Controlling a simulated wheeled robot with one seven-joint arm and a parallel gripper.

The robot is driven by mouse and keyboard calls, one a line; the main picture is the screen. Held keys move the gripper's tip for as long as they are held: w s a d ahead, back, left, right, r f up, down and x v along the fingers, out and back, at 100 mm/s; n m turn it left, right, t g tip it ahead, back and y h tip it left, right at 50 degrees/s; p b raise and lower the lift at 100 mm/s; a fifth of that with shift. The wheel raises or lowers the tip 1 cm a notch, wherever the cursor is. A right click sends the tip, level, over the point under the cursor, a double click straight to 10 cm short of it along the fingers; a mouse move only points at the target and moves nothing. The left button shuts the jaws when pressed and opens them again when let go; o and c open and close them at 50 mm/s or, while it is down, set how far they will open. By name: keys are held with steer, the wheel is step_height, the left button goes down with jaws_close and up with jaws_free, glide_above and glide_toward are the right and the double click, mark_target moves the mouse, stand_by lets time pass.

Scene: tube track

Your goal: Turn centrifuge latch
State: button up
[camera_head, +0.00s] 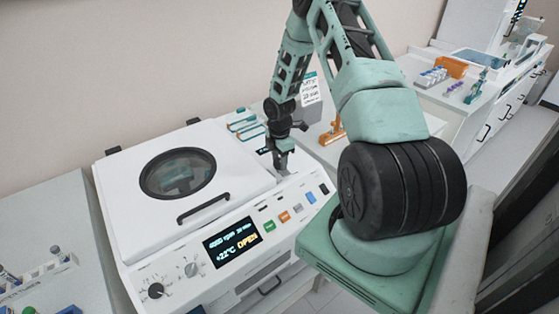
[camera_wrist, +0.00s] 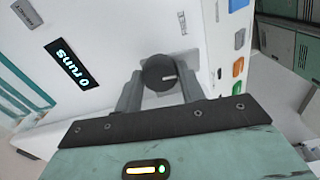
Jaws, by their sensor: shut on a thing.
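The centrifuge (camera_head: 225,200) is a white box with a lid (camera_head: 122,200) lying down flat, with a round dark window and a black handle. My gripper (camera_head: 281,160) is over the far right corner of the centrifuge. In the wrist view my gripper (camera_wrist: 159,90) has one finger on each side of the knob and is shut on it. In the head view the knob is hidden by my gripper.
A small "0 runs" display (camera_wrist: 69,64) is beside the latch. Coloured buttons (camera_head: 284,217) and dials line the front panel. An orange stand (camera_head: 331,134) is behind my gripper. A tube rack (camera_head: 40,270) stands at the left; another bench with racks is at the right.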

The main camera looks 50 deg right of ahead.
mark_target(279, 161)
steer(key=m+b, duration=0.2)
steer(key=m, duration=0.2)
steer(key=shift+f, duration=0.1)
steer(key=m+b, duration=0.2)
steer(key=m, duration=0.2)
steer(key=shift+m, duration=0.4)
steer(key=m+b, duration=0.2)
steer(key=m, duration=0.2)
steer(key=shift+m, duration=0.3)
steer(key=shift+m+b, duration=0.75)
steer(key=shift+m, duration=0.95)
steer(key=o, duration=1)
step_height(279, 161, up, 18)
steer(key=b, duration=0.4)
steer(key=shift+f, duration=0.15)
